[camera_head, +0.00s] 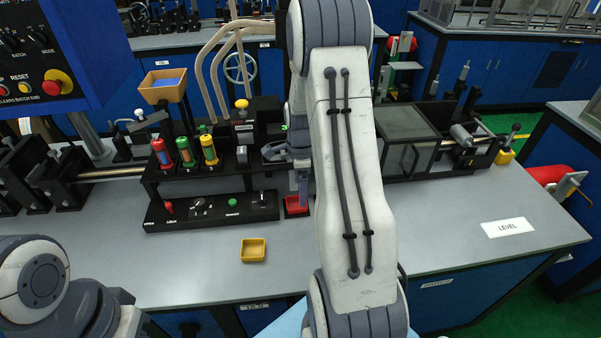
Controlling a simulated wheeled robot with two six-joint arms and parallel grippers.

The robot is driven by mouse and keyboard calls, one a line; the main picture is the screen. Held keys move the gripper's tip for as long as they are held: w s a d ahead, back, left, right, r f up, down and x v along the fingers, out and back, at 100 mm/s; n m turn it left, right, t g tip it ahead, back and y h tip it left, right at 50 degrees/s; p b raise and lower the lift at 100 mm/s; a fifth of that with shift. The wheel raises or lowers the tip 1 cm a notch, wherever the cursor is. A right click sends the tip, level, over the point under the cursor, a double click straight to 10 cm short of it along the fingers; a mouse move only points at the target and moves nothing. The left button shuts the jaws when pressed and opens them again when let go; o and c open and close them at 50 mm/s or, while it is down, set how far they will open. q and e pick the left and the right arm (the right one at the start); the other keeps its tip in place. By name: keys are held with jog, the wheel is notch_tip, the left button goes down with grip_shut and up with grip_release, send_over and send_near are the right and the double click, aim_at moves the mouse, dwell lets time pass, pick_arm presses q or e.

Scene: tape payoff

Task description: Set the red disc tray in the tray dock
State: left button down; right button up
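A small red tray (294,207) sits at the front right end of the black control panel, partly hidden by my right arm. My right gripper (302,188) points down at the tray's back edge, and a grey finger reaches the tray. The arm covers most of this gripper, so I cannot tell whether it is shut on the tray. My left arm shows at the lower left, but its gripper is out of view. A yellow tray (253,250) lies on the grey bench in front of the panel. I cannot make out which part is the tray dock.
The black control panel (212,209) has knobs and a green button. Red, green and yellow handled tools (185,152) stand in a rack behind it. A dark glazed box (408,140) stands to the right. Bare bench lies around the LEVEL label (507,227).

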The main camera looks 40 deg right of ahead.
notch_tip(320, 180, up, 7)
jog(key=s+a+r+n, duration=0.25)
jog(key=a+n, duration=0.45)
jog(key=a, duration=0.4)
jog(key=s+a+r+n, duration=0.1)
jog(key=a+r+n, duration=0.2)
jog(key=a+n, duration=0.5)
jog(key=s+a+n+y, duration=0.1)
jog(key=s+a+n, duration=1.4)
jog(key=s+n, duration=0.1)
jog(key=shift+s+r+n+b, duration=0.3)
jog(key=shift+s+n, duration=0.1)
jog(key=shift+s, duration=0.5)
